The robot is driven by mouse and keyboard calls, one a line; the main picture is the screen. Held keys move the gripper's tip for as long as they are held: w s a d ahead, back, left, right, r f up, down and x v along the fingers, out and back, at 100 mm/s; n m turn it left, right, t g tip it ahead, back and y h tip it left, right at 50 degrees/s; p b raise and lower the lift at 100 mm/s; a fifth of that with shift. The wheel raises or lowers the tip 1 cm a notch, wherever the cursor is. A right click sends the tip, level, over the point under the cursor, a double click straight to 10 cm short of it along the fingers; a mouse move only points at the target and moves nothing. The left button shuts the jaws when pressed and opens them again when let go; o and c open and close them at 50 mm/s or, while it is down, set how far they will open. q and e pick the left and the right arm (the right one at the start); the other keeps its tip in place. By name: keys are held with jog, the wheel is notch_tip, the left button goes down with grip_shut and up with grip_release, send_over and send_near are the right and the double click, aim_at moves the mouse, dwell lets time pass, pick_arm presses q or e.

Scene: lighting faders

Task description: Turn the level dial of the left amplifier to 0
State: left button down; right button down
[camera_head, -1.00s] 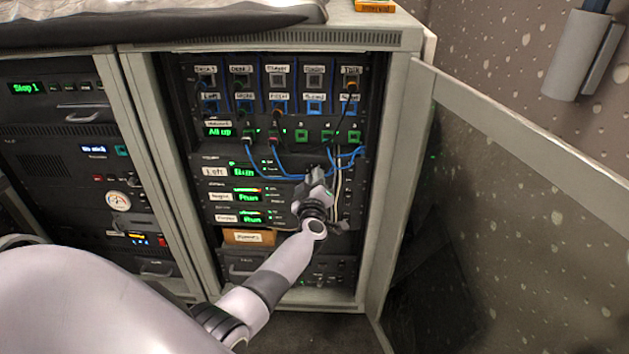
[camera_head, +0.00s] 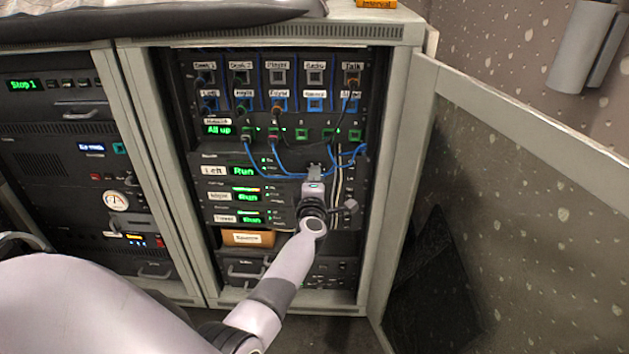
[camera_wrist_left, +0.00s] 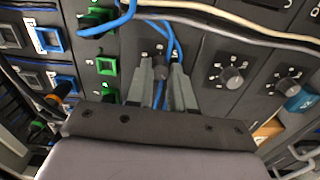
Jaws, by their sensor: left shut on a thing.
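The left amplifier (camera_head: 215,171) is the upper of three stacked units in the open rack, with a "Left" label and a green "Run" display. My left gripper (camera_head: 314,172) is at the right part of its front. In the left wrist view, my left gripper (camera_wrist_left: 162,82) is shut on the level dial (camera_wrist_left: 160,72), a dark round knob between the two fingers. The fingers hide much of the dial and its scale, so its setting cannot be read. My right gripper is not in view.
Two more dials, the nearer one (camera_wrist_left: 232,77) and the farther one (camera_wrist_left: 288,87), sit beside it in the wrist view. Blue cables (camera_head: 290,174) hang across the amplifier front close to the gripper. The open rack door (camera_head: 520,200) stands on the right.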

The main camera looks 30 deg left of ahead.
pick_arm(q)
jog(key=shift+f+n, duration=0.1)
jog(key=shift+n, duration=0.3)
jog(key=c, duration=1)
grip_release()
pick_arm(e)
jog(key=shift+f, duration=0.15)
pick_arm(q)
jog(key=shift+s, duration=0.1)
jog(key=p+v, duration=0.3)
jog(key=v, duration=0.4)
jog(key=shift+p, duration=0.35)
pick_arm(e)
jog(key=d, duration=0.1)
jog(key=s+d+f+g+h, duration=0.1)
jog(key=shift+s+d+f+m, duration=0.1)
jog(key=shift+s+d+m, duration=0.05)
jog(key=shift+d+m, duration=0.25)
pick_arm(q)
jog(key=shift+d, duration=0.1)
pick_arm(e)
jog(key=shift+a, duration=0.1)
